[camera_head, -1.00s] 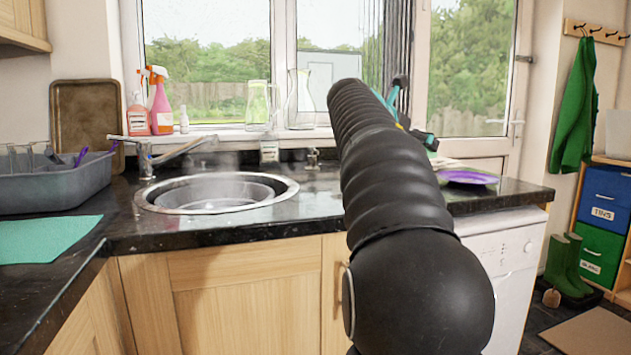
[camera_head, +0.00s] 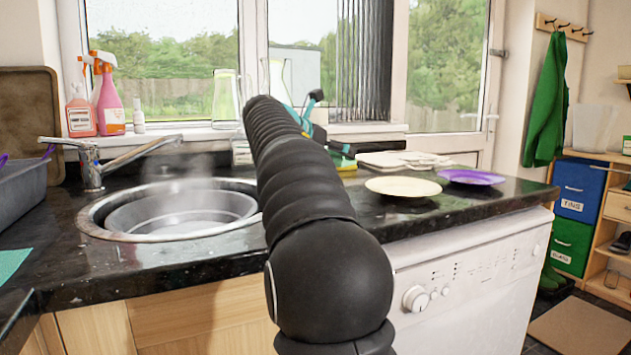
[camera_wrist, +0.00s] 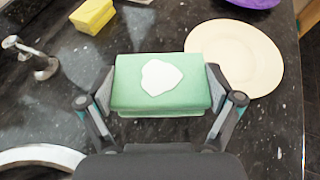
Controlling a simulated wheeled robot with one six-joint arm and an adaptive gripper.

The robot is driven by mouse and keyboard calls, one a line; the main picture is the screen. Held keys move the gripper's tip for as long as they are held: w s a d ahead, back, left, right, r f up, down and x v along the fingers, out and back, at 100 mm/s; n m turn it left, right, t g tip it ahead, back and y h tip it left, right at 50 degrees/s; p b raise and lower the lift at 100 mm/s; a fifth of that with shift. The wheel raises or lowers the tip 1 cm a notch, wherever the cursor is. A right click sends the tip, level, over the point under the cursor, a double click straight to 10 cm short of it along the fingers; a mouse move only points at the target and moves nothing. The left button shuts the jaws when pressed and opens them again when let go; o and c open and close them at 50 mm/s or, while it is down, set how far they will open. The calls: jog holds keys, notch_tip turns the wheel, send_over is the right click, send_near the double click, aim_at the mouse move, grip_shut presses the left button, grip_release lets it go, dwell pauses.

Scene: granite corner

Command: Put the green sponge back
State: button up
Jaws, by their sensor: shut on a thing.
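The green sponge (camera_wrist: 140,95) is a pale green block with a white blob on its top face. In the wrist view my gripper (camera_wrist: 161,87) is shut on it, one finger at each short side. It is over the dark granite worktop, beside the cream plate; its exact height is hard to tell. In the head view my gripper (camera_head: 312,118) is over the worktop right of the sink, partly hidden by my arm, and I cannot clearly make out the held sponge there.
A yellow sponge (camera_wrist: 93,16) lies on the worktop (camera_wrist: 145,40). A cream plate (camera_head: 403,187) and a purple plate (camera_head: 471,177) lie to the right. The steaming sink (camera_head: 95,225) and tap (camera_head: 92,165) are left. Pink spray bottles (camera_head: 109,105) stand on the sill.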

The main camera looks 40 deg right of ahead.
jog(key=w+f, duration=0.1)
jog(key=w+a, duration=0.1)
jog(key=w+a+f, duration=0.1)
jog(key=shift+w+f, duration=0.35)
jog(key=shift+w, duration=0.05)
jog(key=shift+f+b, duration=0.9)
jog(key=shift+f, duration=1.1)
jog(key=shift+f, duration=0.1)
jog(key=o, duration=0.7)
jog(key=p+v, duration=0.1)
jog(key=v, duration=1.1)
jog(key=shift+a, duration=0.1)
